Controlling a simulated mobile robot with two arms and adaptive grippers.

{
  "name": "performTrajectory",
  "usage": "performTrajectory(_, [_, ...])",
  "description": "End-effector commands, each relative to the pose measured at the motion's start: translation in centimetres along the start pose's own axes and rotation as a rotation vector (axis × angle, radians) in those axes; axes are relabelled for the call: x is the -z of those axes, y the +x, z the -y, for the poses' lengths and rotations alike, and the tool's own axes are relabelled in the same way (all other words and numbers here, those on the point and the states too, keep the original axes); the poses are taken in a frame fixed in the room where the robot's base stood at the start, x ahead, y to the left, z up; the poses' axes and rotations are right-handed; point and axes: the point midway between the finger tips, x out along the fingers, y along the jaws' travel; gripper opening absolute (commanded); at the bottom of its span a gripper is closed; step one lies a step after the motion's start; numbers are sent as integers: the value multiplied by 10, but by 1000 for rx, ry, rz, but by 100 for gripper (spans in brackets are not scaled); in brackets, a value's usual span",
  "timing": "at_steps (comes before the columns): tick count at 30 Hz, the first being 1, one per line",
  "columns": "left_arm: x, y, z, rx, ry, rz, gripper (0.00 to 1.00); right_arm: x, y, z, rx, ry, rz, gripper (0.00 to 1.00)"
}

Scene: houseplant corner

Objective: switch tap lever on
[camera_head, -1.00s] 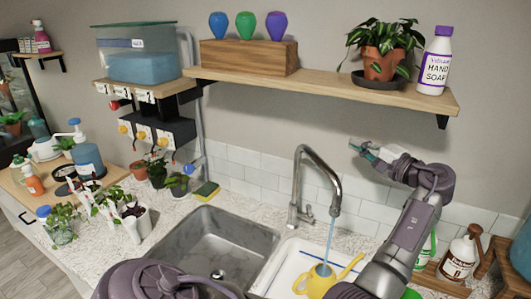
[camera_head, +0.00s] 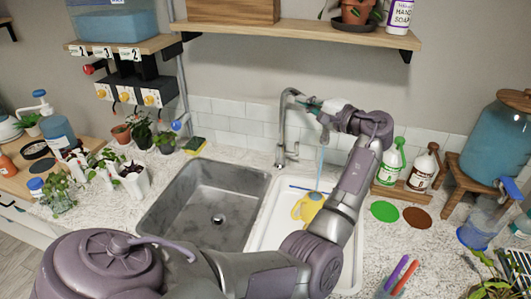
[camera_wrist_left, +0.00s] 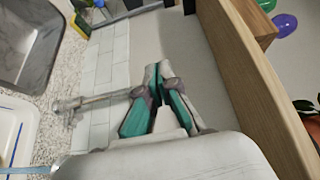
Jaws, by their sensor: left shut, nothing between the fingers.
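The chrome tap (camera_head: 282,125) stands behind the sinks, its arched spout partly hidden by my left gripper (camera_head: 305,104). A small lever (camera_head: 293,148) seems to sit at the right of its base. A blue water stream (camera_head: 320,165) falls from the spout side towards the yellow watering can (camera_head: 308,207) in the white basin. My left gripper is shut and empty, overlapping the tap's arch; contact cannot be told. In the left wrist view its green-padded fingers (camera_wrist_left: 158,72) meet at the tips, with the tap (camera_wrist_left: 95,100) behind and left. My right gripper is not in view.
A wooden shelf (camera_head: 290,36) runs above the tap. To the right stand a green bottle (camera_head: 391,163), a brown-and-white bottle (camera_head: 423,169) and a blue water dispenser (camera_head: 497,140). The grey sink (camera_head: 200,205) is empty. Potted plants fill the left counter.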

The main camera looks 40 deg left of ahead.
Motion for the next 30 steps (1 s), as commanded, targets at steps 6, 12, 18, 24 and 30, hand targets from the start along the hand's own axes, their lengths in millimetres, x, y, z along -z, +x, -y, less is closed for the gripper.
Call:
performTrajectory(6, [-13, 6, -33, -56, -31, -14, 0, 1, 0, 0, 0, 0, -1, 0])
performTrajectory(12, [-27, 10, -70, -125, -68, -34, 0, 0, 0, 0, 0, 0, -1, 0])
performTrajectory(18, [-44, 12, -106, -199, -106, -57, 0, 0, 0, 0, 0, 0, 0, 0])
performTrajectory(24, [-61, 10, -142, -279, -142, -87, 0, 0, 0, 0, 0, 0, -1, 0])
performTrajectory(30, [-80, 4, -177, -366, -176, -120, 0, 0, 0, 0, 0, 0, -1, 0])
